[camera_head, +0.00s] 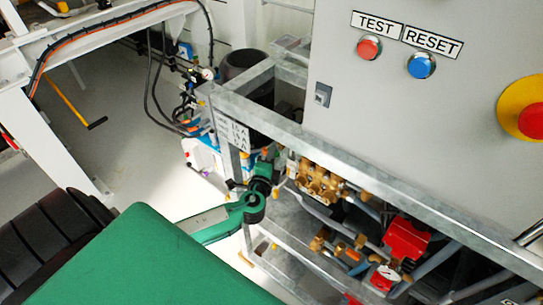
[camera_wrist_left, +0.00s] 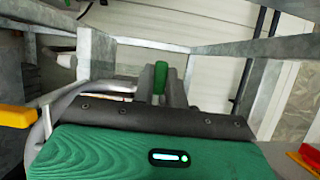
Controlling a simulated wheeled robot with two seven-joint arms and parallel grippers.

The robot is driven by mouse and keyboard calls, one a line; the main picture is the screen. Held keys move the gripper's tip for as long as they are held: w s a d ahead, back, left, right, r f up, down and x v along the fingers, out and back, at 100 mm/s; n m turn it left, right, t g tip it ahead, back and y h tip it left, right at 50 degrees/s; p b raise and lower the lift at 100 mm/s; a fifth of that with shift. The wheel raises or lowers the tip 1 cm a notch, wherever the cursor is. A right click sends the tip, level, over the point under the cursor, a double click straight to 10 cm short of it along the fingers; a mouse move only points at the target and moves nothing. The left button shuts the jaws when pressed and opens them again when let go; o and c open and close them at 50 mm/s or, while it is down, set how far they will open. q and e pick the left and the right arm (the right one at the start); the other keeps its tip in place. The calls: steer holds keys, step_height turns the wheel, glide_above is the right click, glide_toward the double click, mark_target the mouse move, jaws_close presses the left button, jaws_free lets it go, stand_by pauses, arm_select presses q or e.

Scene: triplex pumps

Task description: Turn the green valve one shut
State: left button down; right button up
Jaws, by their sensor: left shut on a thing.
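The green valve handle (camera_wrist_left: 161,77) stands upright in the left wrist view, between the two grey fingers of my left gripper (camera_wrist_left: 160,92). The fingers are shut on it. Its lower end and the valve body are hidden behind the dark edge of the gripper housing. In the head view my left arm comes in from the left, and my left gripper (camera_head: 265,172) is beside the metal frame, left of the brass fittings. The handle cannot be made out clearly there. My right gripper is not in view.
A galvanised frame (camera_head: 350,174) runs diagonally close to my left gripper. Brass pump fittings (camera_head: 318,180) and a red part (camera_head: 407,237) sit below it. A grey cabinet (camera_head: 420,115) with a red button (camera_head: 369,47) and a blue button (camera_head: 421,65) stands at the right.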

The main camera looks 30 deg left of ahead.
arm_select(q)
steer(key=c, duration=1.4)
jaws_free()
steer(key=shift+c, duration=0.2)
